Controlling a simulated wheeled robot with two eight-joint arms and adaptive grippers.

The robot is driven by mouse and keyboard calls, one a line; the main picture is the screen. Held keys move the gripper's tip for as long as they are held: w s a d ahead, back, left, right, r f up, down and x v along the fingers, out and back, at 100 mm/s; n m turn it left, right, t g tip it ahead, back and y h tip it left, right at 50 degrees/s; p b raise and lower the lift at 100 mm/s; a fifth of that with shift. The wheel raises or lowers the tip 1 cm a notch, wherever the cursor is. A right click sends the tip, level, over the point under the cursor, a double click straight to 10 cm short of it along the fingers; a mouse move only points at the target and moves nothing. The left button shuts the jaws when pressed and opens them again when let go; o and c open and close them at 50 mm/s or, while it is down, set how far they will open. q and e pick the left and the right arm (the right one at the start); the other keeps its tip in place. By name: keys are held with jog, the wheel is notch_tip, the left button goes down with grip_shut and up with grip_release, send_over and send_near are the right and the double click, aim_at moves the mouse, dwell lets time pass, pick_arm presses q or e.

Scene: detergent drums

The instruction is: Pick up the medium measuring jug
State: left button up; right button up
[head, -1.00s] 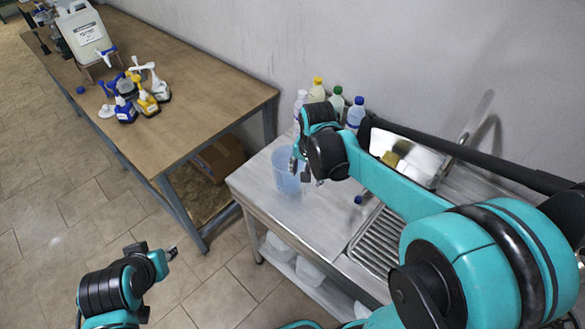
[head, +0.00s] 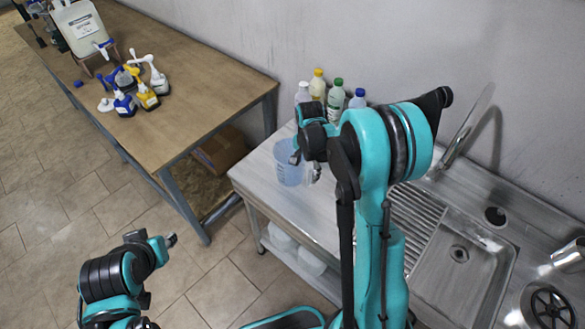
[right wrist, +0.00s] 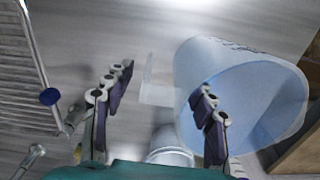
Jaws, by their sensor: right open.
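A translucent blue measuring jug (head: 287,165) stands upright at the left end of the metal sink counter (head: 262,172). In the right wrist view the jug (right wrist: 255,85) is large, with its wide opening facing the camera. My right gripper (right wrist: 165,82) is open. One finger overlaps the jug's wall and mouth, and the other is apart to the left. A clear strip, perhaps the jug's handle, shows between the fingers. In the head view the right gripper (head: 304,163) is at the jug's right side. My left gripper (head: 171,240) is low over the floor, its jaws too small to read.
Several bottles (head: 337,97) stand behind the jug near the wall. A smaller clear vessel (right wrist: 170,148) shows below the fingers. The sink basin (head: 462,262) is right of my arm.

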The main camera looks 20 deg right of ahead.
jog(key=shift+f, duration=0.25)
grip_shut()
jog(key=shift+r, duration=0.15)
